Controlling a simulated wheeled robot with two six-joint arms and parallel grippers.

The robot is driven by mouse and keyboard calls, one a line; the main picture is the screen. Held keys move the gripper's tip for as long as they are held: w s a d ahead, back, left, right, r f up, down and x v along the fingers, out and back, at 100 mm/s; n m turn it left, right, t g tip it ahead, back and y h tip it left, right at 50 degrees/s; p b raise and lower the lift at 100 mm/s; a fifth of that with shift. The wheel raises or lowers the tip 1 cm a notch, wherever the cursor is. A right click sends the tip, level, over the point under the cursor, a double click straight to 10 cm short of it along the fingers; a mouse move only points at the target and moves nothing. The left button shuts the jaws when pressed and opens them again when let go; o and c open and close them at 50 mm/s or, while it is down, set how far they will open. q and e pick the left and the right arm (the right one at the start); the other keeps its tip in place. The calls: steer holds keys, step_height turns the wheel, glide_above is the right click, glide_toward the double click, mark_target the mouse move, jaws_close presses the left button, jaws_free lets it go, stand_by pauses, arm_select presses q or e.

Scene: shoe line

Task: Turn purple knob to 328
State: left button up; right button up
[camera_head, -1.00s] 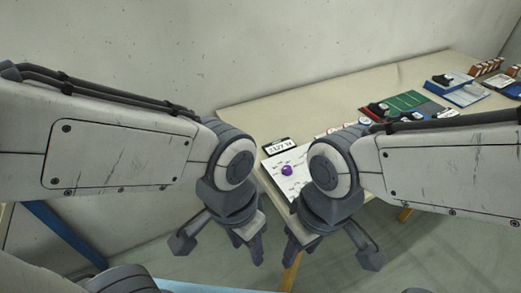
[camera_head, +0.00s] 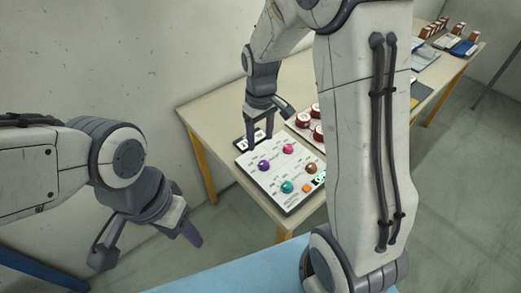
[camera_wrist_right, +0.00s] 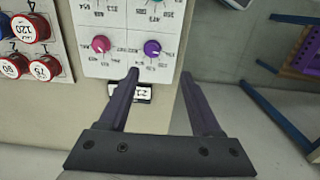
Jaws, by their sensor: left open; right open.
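The purple knob (camera_head: 264,166) sits on a white control panel (camera_head: 262,181) with printed numbers around it. It also shows in the right wrist view (camera_wrist_right: 152,48), just beyond the fingertips. A small black-framed display (camera_wrist_right: 143,93) is partly covered by a finger; its digits cannot be read fully. My right gripper (camera_head: 260,138) is open and empty above the display side of the panel. In the right wrist view its fingers (camera_wrist_right: 160,77) point towards the purple knob, apart from it. My left gripper (camera_head: 148,246) is open and empty at lower left, away from the panel.
The panel also bears a pink knob (camera_head: 288,149), a teal knob (camera_head: 287,187), a brown knob (camera_head: 311,169) and an orange button (camera_head: 306,188). A board with red round parts (camera_head: 303,120) lies beside it. The table (camera_head: 208,110) is bare at left.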

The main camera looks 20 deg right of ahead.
mark_target(264, 163)
steer(key=f, duration=0.3)
steer(key=d+f, duration=0.1)
steer(key=f, duration=0.7)
steer(key=shift+w+d+p, duration=0.2)
steer(key=shift+w+p, duration=0.1)
steer(key=shift+p, duration=0.05)
jaws_close()
